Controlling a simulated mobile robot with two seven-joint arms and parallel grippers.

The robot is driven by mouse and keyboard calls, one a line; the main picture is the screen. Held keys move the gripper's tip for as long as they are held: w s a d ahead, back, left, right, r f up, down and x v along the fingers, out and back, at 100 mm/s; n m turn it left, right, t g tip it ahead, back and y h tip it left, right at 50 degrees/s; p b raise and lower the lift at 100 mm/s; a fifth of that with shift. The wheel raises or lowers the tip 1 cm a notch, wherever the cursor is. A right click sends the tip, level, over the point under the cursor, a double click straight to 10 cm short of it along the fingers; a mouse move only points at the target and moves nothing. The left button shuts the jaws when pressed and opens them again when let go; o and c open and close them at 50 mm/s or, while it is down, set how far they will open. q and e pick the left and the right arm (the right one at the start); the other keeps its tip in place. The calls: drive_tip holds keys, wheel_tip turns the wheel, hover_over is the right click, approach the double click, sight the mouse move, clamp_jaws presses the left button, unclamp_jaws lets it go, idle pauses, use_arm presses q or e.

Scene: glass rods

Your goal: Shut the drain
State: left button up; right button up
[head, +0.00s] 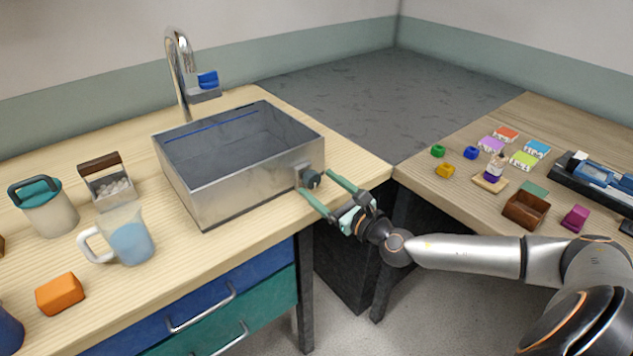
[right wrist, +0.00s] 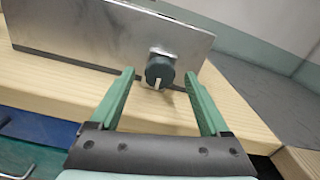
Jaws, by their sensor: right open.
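A steel sink basin (head: 225,200) stands on the wooden counter. A dark round drain knob (head: 311,178) sits on a small metal plate on its right-hand side wall. In the right wrist view the knob (right wrist: 160,71) shows a pale pointer that points down and slightly left. My right gripper (head: 316,190) is open, its green fingers on either side of the knob. In the right wrist view the fingertips of the right gripper (right wrist: 160,76) flank the knob with gaps on both sides. The drain inside the basin is hidden. My left gripper is not in view.
A tap (head: 178,70) with a blue block rises behind the basin. A jug of blue liquid (head: 130,240), a lidded canister (head: 45,207), a handled box (head: 108,184) and an orange block (head: 60,294) stand left. The right-hand table (head: 450,205) holds small coloured items.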

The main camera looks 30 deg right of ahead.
drive_tip(key=shift+w+a, duration=0.1)
drive_tip(key=shift+w, duration=0.95)
drive_tip(key=shift+c, duration=0.2)
clamp_jaws()
